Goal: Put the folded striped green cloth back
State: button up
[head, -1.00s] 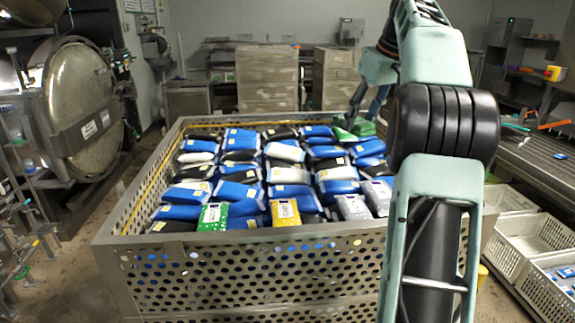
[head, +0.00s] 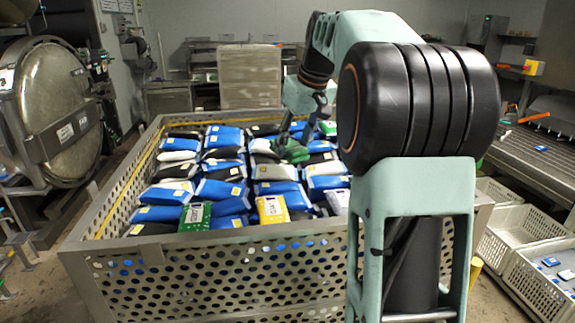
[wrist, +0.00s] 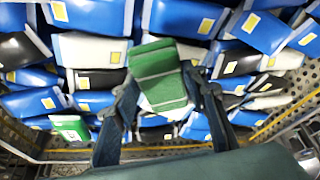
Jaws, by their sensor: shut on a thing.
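The folded green cloth (wrist: 160,80) with pale stripes sits between the fingers of my gripper (wrist: 165,92) in the wrist view. In the head view the cloth (head: 291,152) shows below my gripper (head: 297,138), over the packets in the perforated metal basket (head: 225,262). My gripper is shut on the cloth. I cannot tell whether the cloth's underside touches the packets. My own arm hides the right part of the basket in the head view.
Blue, white and black pouches (head: 222,190) fill the basket. A green packet (head: 195,216) and a yellow packet (head: 271,209) lie near its front rim. A round autoclave door (head: 55,110) stands at left. White crates (head: 516,232) and a metal counter (head: 540,160) are at right.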

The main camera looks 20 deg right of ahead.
aim_at(287, 162)
jog(key=shift+a+f, duration=0.75)
jog(key=shift+f, duration=1.6)
jog(key=shift+f, duration=0.15)
jog(key=o, duration=1)
